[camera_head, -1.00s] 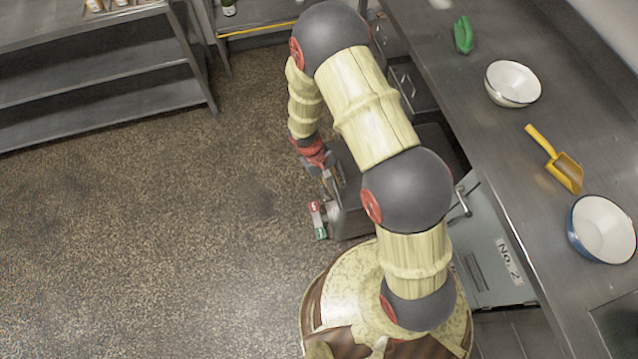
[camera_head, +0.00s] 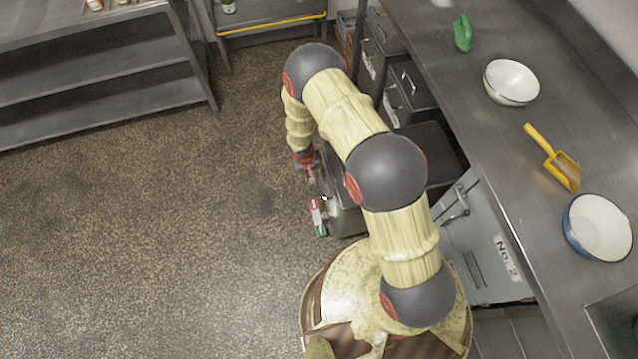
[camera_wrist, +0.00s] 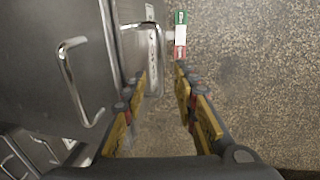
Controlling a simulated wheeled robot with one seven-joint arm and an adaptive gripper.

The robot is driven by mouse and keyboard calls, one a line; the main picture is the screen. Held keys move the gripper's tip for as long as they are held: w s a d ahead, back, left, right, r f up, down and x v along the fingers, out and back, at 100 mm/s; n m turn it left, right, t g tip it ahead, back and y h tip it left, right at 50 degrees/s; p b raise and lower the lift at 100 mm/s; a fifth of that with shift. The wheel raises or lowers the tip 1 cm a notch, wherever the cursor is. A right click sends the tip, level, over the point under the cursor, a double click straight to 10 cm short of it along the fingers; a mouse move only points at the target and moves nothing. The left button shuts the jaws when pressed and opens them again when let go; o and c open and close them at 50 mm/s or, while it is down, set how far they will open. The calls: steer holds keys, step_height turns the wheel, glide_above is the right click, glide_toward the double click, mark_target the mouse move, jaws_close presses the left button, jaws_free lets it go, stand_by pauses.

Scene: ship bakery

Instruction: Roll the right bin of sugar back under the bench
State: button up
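A grey metal bin (camera_head: 347,218) stands out from the bench beside my base, partly hidden by my arm. In the wrist view its dark top (camera_wrist: 40,30) fills the left, with a bent bar handle (camera_wrist: 160,55) at its front side and a second bar handle (camera_wrist: 68,75) further left. A pale label strip (camera_wrist: 152,50) is on its front. My gripper (camera_head: 311,178) is low at the bin's front side. In the wrist view my gripper (camera_wrist: 153,85) is open, fingers spread, with the front handle just ahead between the tips. No contact is clear.
A red, white and green piece (camera_head: 318,217) sticks out by the bin's front. A pale "No. 2" panel (camera_head: 490,250) is under the bench (camera_head: 500,150), right of my arm. The floor (camera_head: 150,220) at left is clear.

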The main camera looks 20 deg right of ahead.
mark_target(320, 185)
steer(key=shift+d+f+b, duration=0.15)
steer(key=shift+d+f, duration=0.05)
steer(key=shift+f, duration=0.8)
steer(key=shift+d+f+b, duration=0.2)
steer(key=shift+f, duration=0.85)
steer(key=shift+d+f+b, duration=0.15)
steer(key=shift+d+f, duration=0.05)
steer(key=shift+f, duration=0.8)
steer(key=c, duration=0.3)
steer(key=c, duration=0.4)
jaws_close()
